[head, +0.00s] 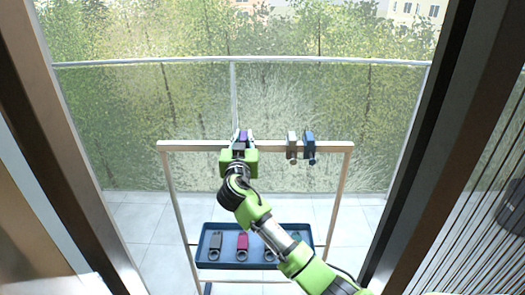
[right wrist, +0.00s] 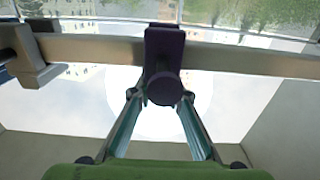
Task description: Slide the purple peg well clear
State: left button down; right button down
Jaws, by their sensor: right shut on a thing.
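The purple peg (head: 242,138) sits on the top rail (head: 190,146) of a light wooden frame, left of the middle. In the right wrist view the peg (right wrist: 164,58) hangs over the rail (right wrist: 240,57), its round knob facing the camera. My right gripper (head: 240,146) is at the peg in the head view and partly covers it. In the right wrist view its two fingers (right wrist: 164,97) are shut on the peg, one on each side of the knob. My left gripper is not in view.
A dark blue tray (head: 262,267) with several pegs lies below. A glass railing stands behind.

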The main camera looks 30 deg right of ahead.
aim_at(218, 144)
jog(key=w+a+b, duration=0.2)
jog(key=a+b, duration=0.1)
jog(key=w+a+b, duration=0.1)
jog(key=a, duration=0.1)
jog(key=shift+w+a+f, duration=0.15)
jog(key=shift+a+f, duration=0.05)
jog(key=shift+f, duration=0.05)
jog(key=shift+w+a+r+b, duration=0.2)
jog(key=shift+w+a+b, duration=0.2)
jog(key=shift+a+b, duration=0.2)
jog(key=c, duration=2.2)
grip_release()
jog(key=shift+s, duration=0.1)
jog(key=v, duration=1.2)
